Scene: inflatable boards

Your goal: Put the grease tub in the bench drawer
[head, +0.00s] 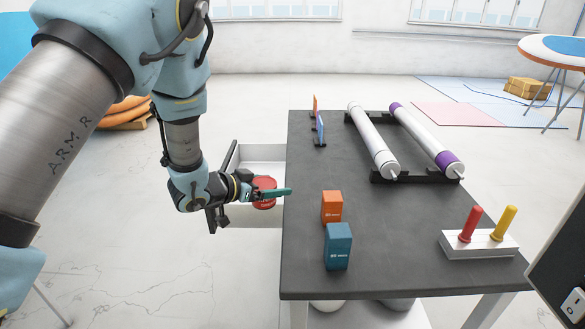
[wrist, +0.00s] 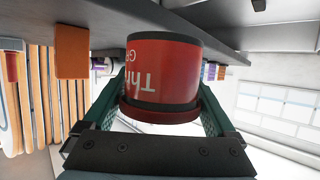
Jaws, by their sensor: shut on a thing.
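The grease tub (head: 264,184) is red with dark bands and printed lettering. It also shows in the wrist view (wrist: 163,70), where the lettering appears upside down. My gripper (head: 272,192) is shut on it, with a teal finger on either side. The white bench drawer (head: 262,153) stands pulled out from the left side of the dark bench (head: 385,235). In the head view the tub appears over the drawer, close to the bench edge. Its exact height above the drawer floor is hard to tell. My arm and gripper hide part of the drawer's front and near side.
An orange box (head: 332,206) and a teal box (head: 338,246) stand on the bench near the drawer side. Two rollers on black stands (head: 415,177) lie farther back. A white block with red and yellow handles (head: 480,244) sits at right.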

